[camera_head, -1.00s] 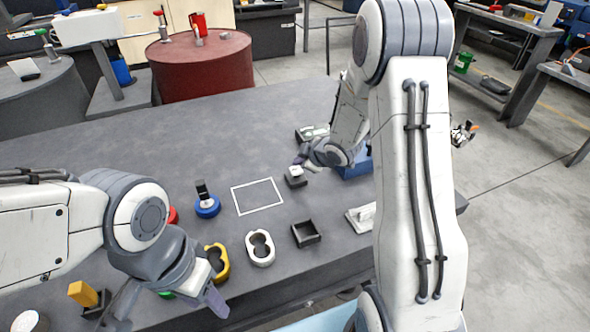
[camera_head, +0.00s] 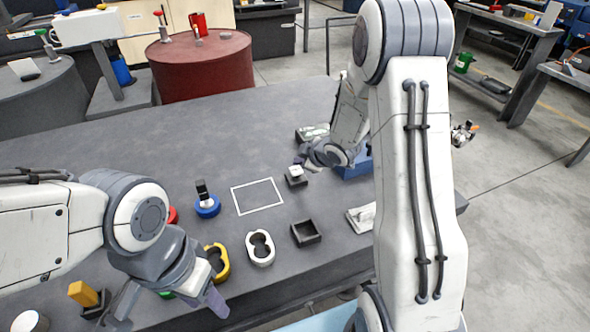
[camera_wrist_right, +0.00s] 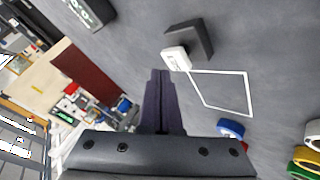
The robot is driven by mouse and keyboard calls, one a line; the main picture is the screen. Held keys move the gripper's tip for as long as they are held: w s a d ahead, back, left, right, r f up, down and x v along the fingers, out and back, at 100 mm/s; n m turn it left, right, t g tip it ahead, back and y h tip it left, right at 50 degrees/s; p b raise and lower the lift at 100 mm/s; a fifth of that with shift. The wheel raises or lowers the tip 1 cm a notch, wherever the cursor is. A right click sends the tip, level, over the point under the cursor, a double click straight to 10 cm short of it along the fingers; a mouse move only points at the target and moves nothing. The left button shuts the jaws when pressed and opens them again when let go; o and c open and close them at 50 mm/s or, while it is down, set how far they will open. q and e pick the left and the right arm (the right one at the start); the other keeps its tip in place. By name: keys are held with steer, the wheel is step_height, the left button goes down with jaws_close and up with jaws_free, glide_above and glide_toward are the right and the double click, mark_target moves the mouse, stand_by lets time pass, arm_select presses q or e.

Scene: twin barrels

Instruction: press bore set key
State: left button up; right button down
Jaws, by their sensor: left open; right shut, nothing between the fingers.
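A small black block with a white key (camera_head: 296,171) on it stands on the grey table, right of the white square outline. In the right wrist view the white key (camera_wrist_right: 176,59) sits at the edge of its dark base (camera_wrist_right: 190,38); its marking is too small to read. My right gripper (camera_head: 299,162) is shut and empty, with its tips close to the key. In the right wrist view the shut fingertips (camera_wrist_right: 160,74) appear just left of and below the key; I cannot tell whether they touch it. My left gripper (camera_head: 172,304) is open and empty at the front left.
A white square outline (camera_head: 257,196) is marked on the table (camera_head: 200,140). Around it stand a blue round base (camera_head: 207,207), a white two-hole holder (camera_head: 260,248), a yellow holder (camera_head: 220,262) and a black square tray (camera_head: 305,233). A blue box (camera_head: 352,167) is partly hidden by my right arm.

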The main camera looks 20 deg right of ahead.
mark_target(299, 171)
steer(key=shift+f+b, duration=0.35)
steer(key=shift+f, duration=0.05)
steer(key=shift+f+b, duration=0.45)
steer(key=shift+f, duration=0.1)
stand_by(0.8)
steer(key=shift+r, duration=0.1)
steer(key=shift+r+p, duration=0.85)
steer(key=shift+p, duration=0.05)
step_height(299, 171, up, 5)
steer(key=p, duration=0.5)
steer(key=shift+r, duration=0.1)
stand_by(0.5)
